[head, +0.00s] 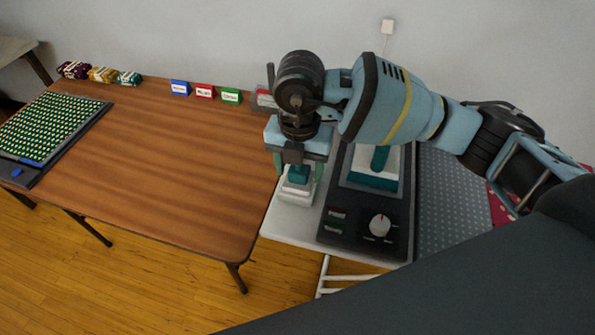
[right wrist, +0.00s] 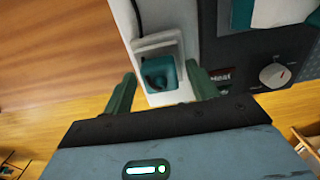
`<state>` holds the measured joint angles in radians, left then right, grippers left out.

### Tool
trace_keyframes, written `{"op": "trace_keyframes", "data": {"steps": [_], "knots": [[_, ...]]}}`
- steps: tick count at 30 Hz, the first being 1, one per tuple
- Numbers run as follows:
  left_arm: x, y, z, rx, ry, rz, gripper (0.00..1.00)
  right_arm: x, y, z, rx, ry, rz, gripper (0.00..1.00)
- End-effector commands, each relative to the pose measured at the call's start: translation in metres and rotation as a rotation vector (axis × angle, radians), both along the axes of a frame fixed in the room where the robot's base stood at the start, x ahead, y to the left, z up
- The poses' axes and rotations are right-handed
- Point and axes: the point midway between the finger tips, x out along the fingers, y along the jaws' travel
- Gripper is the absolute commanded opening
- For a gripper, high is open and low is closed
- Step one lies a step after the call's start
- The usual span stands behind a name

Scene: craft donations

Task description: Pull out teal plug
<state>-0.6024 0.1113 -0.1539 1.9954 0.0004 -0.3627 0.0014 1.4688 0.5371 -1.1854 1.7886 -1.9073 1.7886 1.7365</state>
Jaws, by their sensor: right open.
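The teal plug (head: 299,173) sits in a white socket block (head: 295,193) on the white side table, left of a black machine. In the right wrist view the teal plug (right wrist: 158,72) shows in the white socket block (right wrist: 166,98), with a dark cord running up from it. My right gripper (head: 299,172) is above the block, pointing down. Its teal fingers (right wrist: 160,86) are open, one on each side of the plug, with visible gaps in the wrist view. I cannot tell how far down they reach. My left gripper is not in view.
The black machine (head: 366,222) with a dial stands close on the right. A wooden table (head: 170,160) lies to the left with blue, red and green labels, yarn bundles and a gridded board (head: 50,127). A grey dotted surface (head: 450,205) is at the right.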

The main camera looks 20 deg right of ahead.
Motion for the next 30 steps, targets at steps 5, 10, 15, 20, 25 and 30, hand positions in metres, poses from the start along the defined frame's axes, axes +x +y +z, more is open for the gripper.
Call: {"op": "trace_keyframes", "data": {"steps": [5,10,15,20,25,30], "knots": [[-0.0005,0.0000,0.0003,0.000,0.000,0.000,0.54,-0.0001,0.0001,-0.0004,0.000,0.001,0.000,0.58],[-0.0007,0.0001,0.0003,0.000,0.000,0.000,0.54,-0.0001,0.0001,-0.0002,0.000,0.000,0.000,0.58],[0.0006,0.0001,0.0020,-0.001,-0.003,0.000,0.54,-0.0001,0.0001,0.0004,0.000,0.000,0.000,0.58],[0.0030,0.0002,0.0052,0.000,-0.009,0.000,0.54,0.0001,0.0001,0.0011,-0.001,-0.001,0.000,0.58],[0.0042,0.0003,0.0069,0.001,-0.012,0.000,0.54,0.0001,0.0000,0.0007,-0.001,-0.001,0.001,0.58],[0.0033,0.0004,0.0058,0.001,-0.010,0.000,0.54,0.0000,0.0000,-0.0002,-0.001,0.001,0.001,0.58]]}}
